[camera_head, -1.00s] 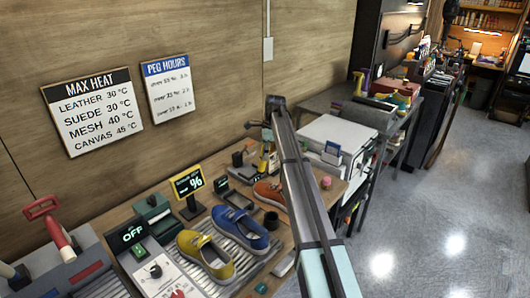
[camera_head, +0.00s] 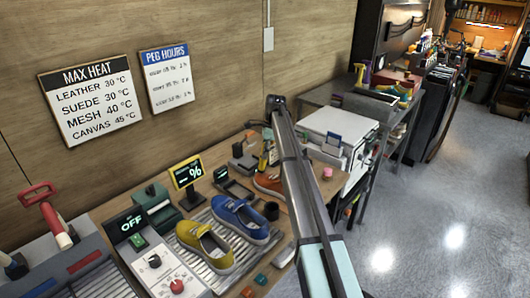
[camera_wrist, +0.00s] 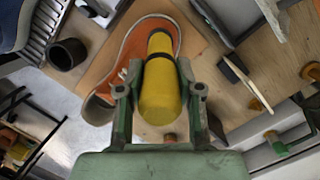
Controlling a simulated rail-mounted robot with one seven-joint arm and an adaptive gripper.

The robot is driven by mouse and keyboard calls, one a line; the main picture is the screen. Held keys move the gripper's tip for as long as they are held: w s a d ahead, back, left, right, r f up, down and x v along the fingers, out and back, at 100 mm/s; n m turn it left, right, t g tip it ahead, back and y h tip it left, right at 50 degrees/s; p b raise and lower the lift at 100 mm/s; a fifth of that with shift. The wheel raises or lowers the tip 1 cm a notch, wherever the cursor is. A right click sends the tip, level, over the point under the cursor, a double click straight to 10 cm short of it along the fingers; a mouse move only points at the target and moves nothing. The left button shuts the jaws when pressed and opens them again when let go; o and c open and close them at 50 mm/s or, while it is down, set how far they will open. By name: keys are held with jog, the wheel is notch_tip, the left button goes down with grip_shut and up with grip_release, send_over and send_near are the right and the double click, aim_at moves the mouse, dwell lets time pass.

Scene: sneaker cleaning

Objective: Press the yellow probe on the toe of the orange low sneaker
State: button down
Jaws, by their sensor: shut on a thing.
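The yellow probe (camera_wrist: 161,98) is held between the two fingers of my gripper (camera_wrist: 158,75) in the wrist view.
A yellow shoe (camera_head: 205,244) and a blue shoe (camera_head: 239,216) stand on a ribbed grey tray left of the orange sneaker. A display (camera_head: 187,171) shows a percent sign. A dark cup (camera_wrist: 67,54) stands close left of the sneaker in the wrist view.

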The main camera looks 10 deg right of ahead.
jog(key=shift+f, duration=0.55)
dwell(0.8)
jog(key=shift+r, duration=0.1)
dwell(0.5)
jog(key=shift+r+p, duration=1.85)
jog(key=shift+r, duration=1.6)
